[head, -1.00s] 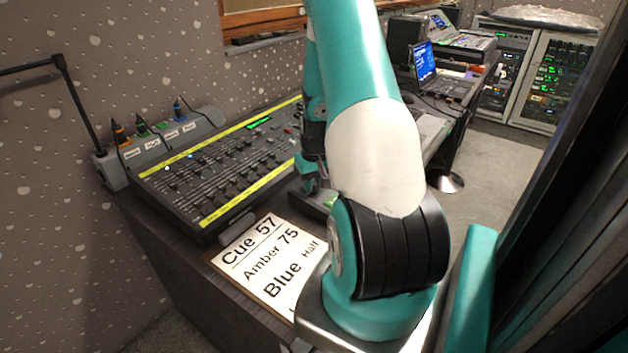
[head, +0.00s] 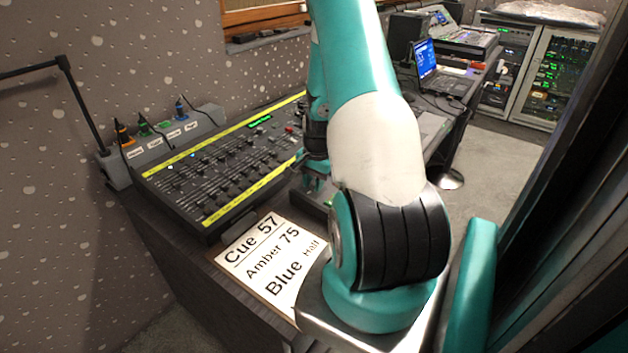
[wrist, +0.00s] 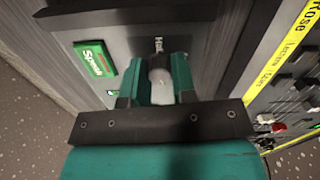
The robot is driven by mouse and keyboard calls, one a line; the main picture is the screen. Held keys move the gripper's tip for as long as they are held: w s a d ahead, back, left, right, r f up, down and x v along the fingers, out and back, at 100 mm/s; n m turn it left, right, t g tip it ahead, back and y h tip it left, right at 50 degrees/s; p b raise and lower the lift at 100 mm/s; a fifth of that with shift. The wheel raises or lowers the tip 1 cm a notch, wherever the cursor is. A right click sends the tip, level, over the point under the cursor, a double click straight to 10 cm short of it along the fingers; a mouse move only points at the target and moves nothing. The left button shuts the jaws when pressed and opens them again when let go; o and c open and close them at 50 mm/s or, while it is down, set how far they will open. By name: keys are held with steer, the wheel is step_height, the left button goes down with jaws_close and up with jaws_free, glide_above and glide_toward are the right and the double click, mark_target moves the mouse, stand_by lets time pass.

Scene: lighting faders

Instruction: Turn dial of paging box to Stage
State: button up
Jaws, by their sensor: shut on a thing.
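The paging box (wrist: 125,28) is a dark panel in the wrist view, with a green sign (wrist: 96,63) on it. Its pale dial (wrist: 161,84) sits between the teal fingers of my gripper (wrist: 160,76), which are shut on it. I cannot read the dial's pointer. In the head view my gripper (head: 316,180) is down at the box, which my arm mostly hides.
A fader desk (head: 225,165) with yellow strips stands left of the gripper, close beside the box. A cue card (head: 268,262) lies in front. A laptop (head: 440,75) and racks are farther back.

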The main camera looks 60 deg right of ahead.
steer(key=shift+d+r+m+p, duration=0.1)
steer(key=shift+m+p, duration=0.2)
steer(key=shift+m, duration=1.8)
steer(key=o, duration=0.9)
steer(key=r, duration=0.5)
steer(key=s+r, duration=0.1)
steer(key=r, duration=1.1)
steer(key=shift+s+d+r, duration=0.15)
steer(key=shift+s+d, duration=0.1)
steer(key=shift+d, duration=0.05)
